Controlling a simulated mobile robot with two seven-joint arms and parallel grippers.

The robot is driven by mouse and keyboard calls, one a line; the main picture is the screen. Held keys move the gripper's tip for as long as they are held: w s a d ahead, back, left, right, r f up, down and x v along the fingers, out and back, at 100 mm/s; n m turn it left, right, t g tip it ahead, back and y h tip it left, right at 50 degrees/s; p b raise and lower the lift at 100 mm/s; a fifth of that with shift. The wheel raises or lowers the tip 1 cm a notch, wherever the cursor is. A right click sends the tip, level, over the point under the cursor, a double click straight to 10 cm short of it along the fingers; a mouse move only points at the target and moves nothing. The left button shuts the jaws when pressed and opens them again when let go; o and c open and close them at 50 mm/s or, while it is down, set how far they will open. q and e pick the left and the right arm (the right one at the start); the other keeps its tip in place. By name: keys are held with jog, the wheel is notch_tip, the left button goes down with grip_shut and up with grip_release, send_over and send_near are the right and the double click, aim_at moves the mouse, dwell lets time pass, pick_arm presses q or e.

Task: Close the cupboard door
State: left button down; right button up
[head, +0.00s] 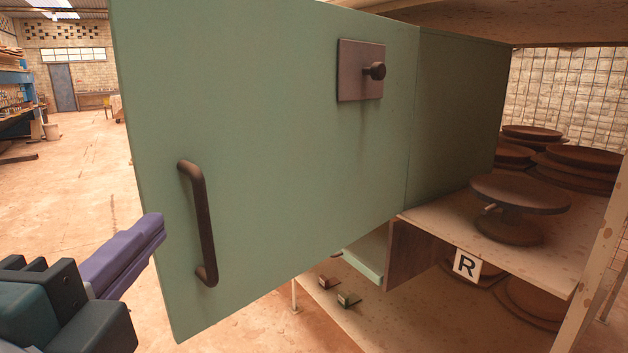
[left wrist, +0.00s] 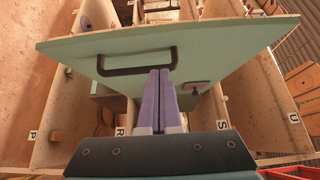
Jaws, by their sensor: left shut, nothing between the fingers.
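The cupboard door (head: 270,150) is a large pale green panel. It stands open, swung out from the cupboard (head: 458,115), and its outer face is toward me. A dark bar handle (head: 207,225) is near its free edge, and a brown plate with a dark knob (head: 362,70) is higher up toward the cupboard. My left gripper (head: 160,228), with purple fingers, is shut and empty, just left of the handle. In the left wrist view the fingertips (left wrist: 160,72) show close to the handle (left wrist: 125,70); I cannot tell whether they touch the door. My right gripper is not in view.
A shelf (head: 530,250) with several brown round plates and a stand is at the right, above a sign marked R (head: 467,265). Small blocks (head: 347,299) lie on a lower board. A post (head: 600,240) stands at the far right. The floor at the left is open.

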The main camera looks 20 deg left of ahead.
aim_at(179, 201)
pick_arm(q)
jog(key=p+x, duration=0.1)
jog(key=x, duration=0.6)
jog(key=shift+a+p, duration=0.15)
jog(key=shift+p, duration=0.15)
jog(key=shift+w+a, duration=0.15)
jog(key=shift+w, duration=0.35)
